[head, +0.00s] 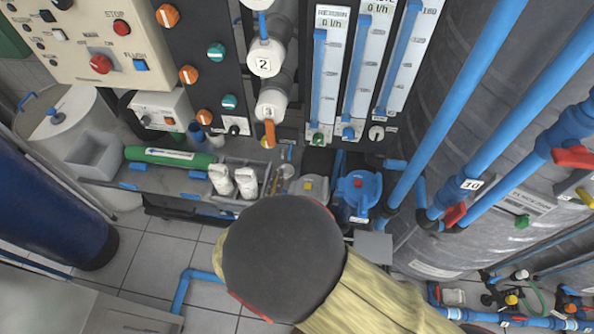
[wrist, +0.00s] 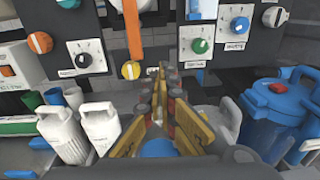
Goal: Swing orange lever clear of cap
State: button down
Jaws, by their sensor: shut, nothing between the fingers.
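The orange lever (head: 269,133) hangs downward at the lower end of a white cap (head: 271,104) on a grey horizontal housing in the head view. In the wrist view the lever (wrist: 133,32) is an upright orange bar at the top, left of centre; its upper end is cut off by the picture edge. My gripper (wrist: 162,76) shows in the wrist view with its yellow-sided fingers closed together and empty. Its tips are below and a little right of the lever, apart from it in the picture. My arm hides most of the gripper in the head view.
White jugs (wrist: 62,132) stand left of my gripper, and a blue lidded container (wrist: 275,110) stands on the right. A panel with knobs (wrist: 88,56) is behind. Flow meters (head: 325,75) and blue pipes (head: 450,100) are right of the lever.

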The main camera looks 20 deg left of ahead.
jog(key=shift+n+t+y, duration=0.3)
jog(key=shift+w+a+r+b, duration=0.1)
jog(key=shift+w+a+b, duration=0.35)
jog(key=shift+w+a, duration=0.8)
jog(key=shift+w+a+r+b, duration=0.1)
jog(key=shift+w+a+b, duration=0.4)
jog(key=shift+w, duration=1.3)
jog(key=shift+w+a+r+b, duration=0.1)
jog(key=shift+w+a+b, duration=0.25)
jog(key=shift+w+a, duration=0.95)
jog(key=shift+a+r+p, duration=0.25)
jog(key=shift+a+r, duration=0.2)
jog(key=shift+a, duration=0.2)
jog(key=shift+a+r+p, duration=0.25)
jog(key=shift+a+r, duration=0.2)
jog(key=shift+a, duration=0.2)
jog(key=shift+a+r, duration=0.1)
jog(key=p, duration=0.1)
send_near(269, 145)
jog(key=shift+a+r, duration=0.45)
jog(key=shift+a, duration=0.3)
jog(key=shift+a+r, duration=0.5)
jog(key=shift+a, duration=0.3)
